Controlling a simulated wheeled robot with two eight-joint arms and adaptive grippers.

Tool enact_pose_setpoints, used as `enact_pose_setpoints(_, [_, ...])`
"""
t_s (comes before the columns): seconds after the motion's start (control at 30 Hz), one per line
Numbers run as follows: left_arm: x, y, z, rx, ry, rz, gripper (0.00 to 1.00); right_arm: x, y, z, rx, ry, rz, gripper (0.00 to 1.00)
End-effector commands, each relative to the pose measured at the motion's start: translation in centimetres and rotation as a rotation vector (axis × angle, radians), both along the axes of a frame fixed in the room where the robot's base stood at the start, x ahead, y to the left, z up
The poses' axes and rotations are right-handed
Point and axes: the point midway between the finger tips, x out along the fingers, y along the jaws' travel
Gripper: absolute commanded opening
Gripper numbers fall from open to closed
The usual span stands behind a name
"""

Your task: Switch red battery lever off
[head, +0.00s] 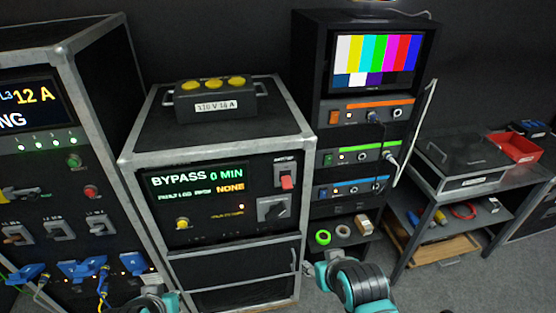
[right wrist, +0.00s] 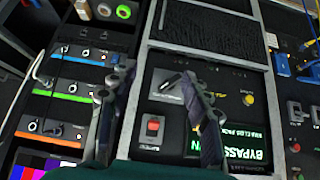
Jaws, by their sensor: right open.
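The red battery lever (head: 286,182) is a small red switch in a dark housing under a label, at the upper right of the middle rack's panel. It also shows in the right wrist view (right wrist: 152,126), between my two right fingers in the picture. My right gripper (right wrist: 158,70) is open and empty, its fingers apart, with the panel beyond them. In the head view, my right arm's teal end is low and right of the lever, not touching it. My left gripper (head: 152,304) is partly in view at the bottom edge; its fingers are not clear.
A dark rotary switch (head: 272,208) sits just below the lever. A left rack (head: 90,160) has blue plugs and cables. A monitor rack (head: 325,90) and a metal bench (head: 480,185) stand to the right.

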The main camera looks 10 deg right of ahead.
Motion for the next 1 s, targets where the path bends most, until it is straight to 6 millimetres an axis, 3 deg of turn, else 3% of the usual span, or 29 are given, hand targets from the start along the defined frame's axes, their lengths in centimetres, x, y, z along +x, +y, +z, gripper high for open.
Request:
enact_pose_setpoints(0.2, [0.0,0.0,2.5,0.0,0.0,0.0,0.0,9.3,0.8,3.8,-0.002,-0.203,0.011,0.48])
enact_pose_setpoints(0.4, [0.0,0.0,4.0,0.0,0.0,0.0,0.0,16.0,2.0,5.6,0.005,-0.386,0.027,0.48])
enact_pose_setpoints(0.53, [0.0,0.0,4.6,0.0,0.0,0.0,0.0,18.3,2.5,6.0,0.009,-0.462,0.033,0.48])
enact_pose_setpoints(0.67, [0.0,0.0,4.7,0.0,0.0,0.0,0.0,19.2,2.8,6.1,0.011,-0.497,0.037,0.48])
enact_pose_setpoints(1.0, [0.0,0.0,3.3,0.0,0.0,0.0,0.0,23.5,3.0,4.1,0.012,-0.501,0.038,0.48])
